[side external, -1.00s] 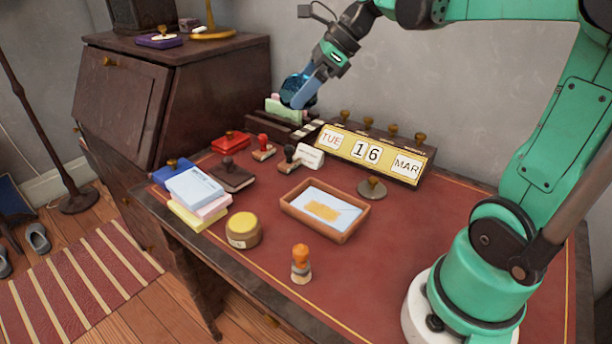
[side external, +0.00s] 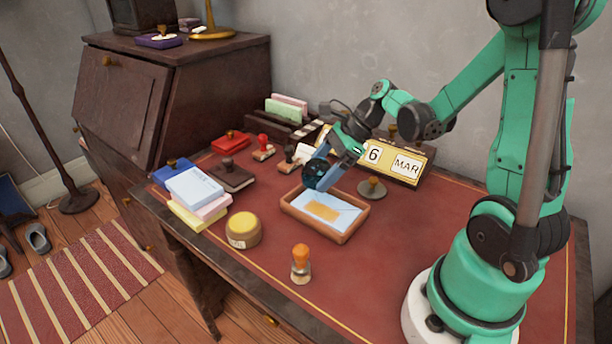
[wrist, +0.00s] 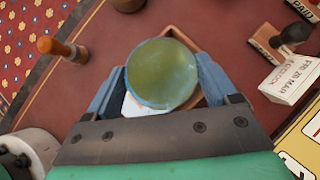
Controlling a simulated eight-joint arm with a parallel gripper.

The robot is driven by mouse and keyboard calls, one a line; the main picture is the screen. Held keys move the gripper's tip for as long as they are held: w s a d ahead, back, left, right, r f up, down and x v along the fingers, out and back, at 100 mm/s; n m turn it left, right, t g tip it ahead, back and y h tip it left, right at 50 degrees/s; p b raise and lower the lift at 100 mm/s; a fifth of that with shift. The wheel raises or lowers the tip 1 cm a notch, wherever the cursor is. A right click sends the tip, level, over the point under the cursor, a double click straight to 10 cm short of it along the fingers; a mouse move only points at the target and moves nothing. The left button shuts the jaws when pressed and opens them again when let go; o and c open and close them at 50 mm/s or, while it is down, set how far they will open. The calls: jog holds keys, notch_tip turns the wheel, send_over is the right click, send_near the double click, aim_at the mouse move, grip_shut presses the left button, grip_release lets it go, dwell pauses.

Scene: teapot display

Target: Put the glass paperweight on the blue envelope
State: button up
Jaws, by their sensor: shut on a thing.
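The glass paperweight (side external: 316,175) is a dark blue-green glass ball in the side view. It looks yellow-green and round in the wrist view (wrist: 162,74). My gripper (side external: 325,168) is shut on it, with one blue finger on each side in the wrist view (wrist: 162,88). The ball is held above the back part of a shallow brown tray (side external: 318,238). The blue envelope (side external: 338,213) lies flat in this tray, with a tan patch on it. In the wrist view the ball hides most of the envelope (wrist: 135,106).
A perpetual calendar (side external: 408,164) stands behind the tray, partly hidden by my arm. A brass-knobbed stamp (side external: 372,189) is right of the tray. A round yellow-topped jar (side external: 243,229) and an orange-handled stamp (side external: 301,264) stand in front. Bare red desktop lies to the right.

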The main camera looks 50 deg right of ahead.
jog(key=shift+f, duration=2.4)
jog(key=shift+f, duration=0.1)
jog(key=o, duration=1.4)
jog(key=v, duration=1.2)
jog(key=n+h, duration=0.4)
jog(key=n, duration=0.9)
send_over(321, 202)
jog(key=s+a, duration=0.3)
jog(key=a+r+n+t+h, duration=0.2)
jog(key=a+n, duration=0.3)
jog(key=n, duration=0.8)
jog(key=shift+a, duration=0.35)
